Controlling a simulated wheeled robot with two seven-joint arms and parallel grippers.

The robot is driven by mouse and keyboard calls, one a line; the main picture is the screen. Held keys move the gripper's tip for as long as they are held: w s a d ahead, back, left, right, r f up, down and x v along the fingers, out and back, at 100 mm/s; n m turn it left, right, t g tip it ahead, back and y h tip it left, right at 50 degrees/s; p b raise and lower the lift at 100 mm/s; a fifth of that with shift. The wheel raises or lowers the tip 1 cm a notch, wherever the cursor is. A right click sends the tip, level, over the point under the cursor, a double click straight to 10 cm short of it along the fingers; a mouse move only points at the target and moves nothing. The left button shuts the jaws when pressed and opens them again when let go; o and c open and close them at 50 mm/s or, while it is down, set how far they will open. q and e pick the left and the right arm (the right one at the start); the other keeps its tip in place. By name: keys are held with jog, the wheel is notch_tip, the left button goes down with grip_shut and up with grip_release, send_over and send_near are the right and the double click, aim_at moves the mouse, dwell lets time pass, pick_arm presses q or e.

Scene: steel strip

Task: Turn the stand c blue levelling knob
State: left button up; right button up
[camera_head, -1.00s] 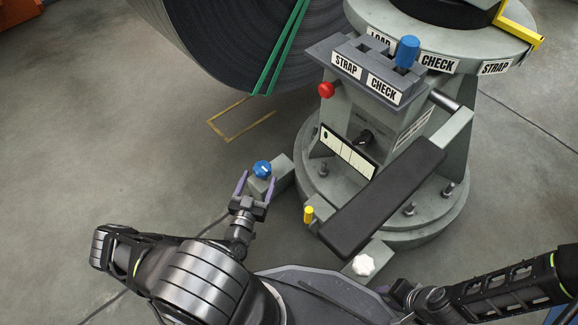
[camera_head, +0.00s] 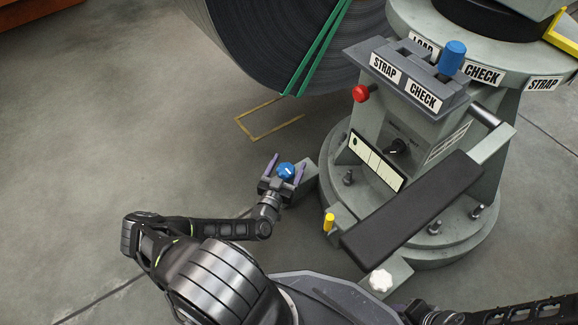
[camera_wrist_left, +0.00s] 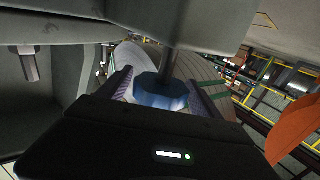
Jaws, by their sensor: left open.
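The blue levelling knob (camera_head: 286,170) sits on a grey foot at the left of the round-based stand (camera_head: 445,247), with a white mark on its top. My left gripper (camera_head: 286,168) is open, one purple finger on each side of the knob. In the left wrist view the knob (camera_wrist_left: 160,93) hangs on a grey stem between the two fingers (camera_wrist_left: 160,90); gaps show beside it, and I cannot tell whether either finger touches. The end of my right arm is low in the head view, and its jaws are not clear.
A yellow knob (camera_head: 329,222) and a white knob (camera_head: 381,280) are on the stand's near side. A red knob (camera_head: 361,94) and a blue-capped lever (camera_head: 452,57) are higher up. A black padded arm (camera_head: 415,215) slants across the front. Floor left of the gripper is clear.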

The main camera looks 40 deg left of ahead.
pick_arm(q)
jog(key=shift+w+a, duration=0.1)
jog(key=shift+w, duration=0.3)
jog(key=shift+c, duration=0.5)
jog(key=c, duration=1.2)
